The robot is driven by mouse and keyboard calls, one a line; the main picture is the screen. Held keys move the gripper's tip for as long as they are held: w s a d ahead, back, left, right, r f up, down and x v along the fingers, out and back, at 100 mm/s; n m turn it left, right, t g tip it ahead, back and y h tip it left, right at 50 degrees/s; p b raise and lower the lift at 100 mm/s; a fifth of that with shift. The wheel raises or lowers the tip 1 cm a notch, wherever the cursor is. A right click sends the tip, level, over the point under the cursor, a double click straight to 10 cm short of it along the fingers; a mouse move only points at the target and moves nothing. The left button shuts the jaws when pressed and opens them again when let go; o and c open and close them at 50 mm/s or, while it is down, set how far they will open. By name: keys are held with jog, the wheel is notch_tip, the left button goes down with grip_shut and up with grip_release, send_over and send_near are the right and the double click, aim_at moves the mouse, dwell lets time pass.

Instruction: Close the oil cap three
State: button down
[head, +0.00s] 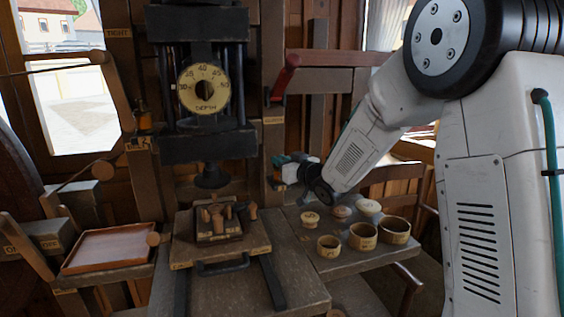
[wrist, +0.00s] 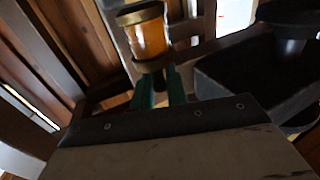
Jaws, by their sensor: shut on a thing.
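My gripper (wrist: 161,86) has green fingers, shut at the near brass band of an amber oil cup (wrist: 150,38) in the wrist view. The cup has glass-like amber walls and another brass band (wrist: 140,13) at its far end. I cannot tell which band is the cap, or whether it is seated. In the head view my gripper (head: 281,160) reaches left to the wooden post right of the press; the held cup cannot be made out there. Another small amber oil cup (head: 144,121) sits on the left post.
The press with a round depth dial (head: 203,89) stands left of my gripper. Below is a bench with a block of pegs (head: 218,222). Several round wooden cups, including one in front (head: 329,246), and lids stand on the right side table. A wooden tray (head: 108,249) lies left.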

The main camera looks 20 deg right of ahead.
jog(key=shift+a+m+h, duration=0.2)
jog(key=shift+m+h, duration=0.4)
jog(key=shift+h, duration=0.3)
jog(key=c, duration=1.5)
grip_release()
jog(key=shift+o, duration=0.2)
jog(key=v, duration=0.8)
jog(key=shift+f, duration=0.15)
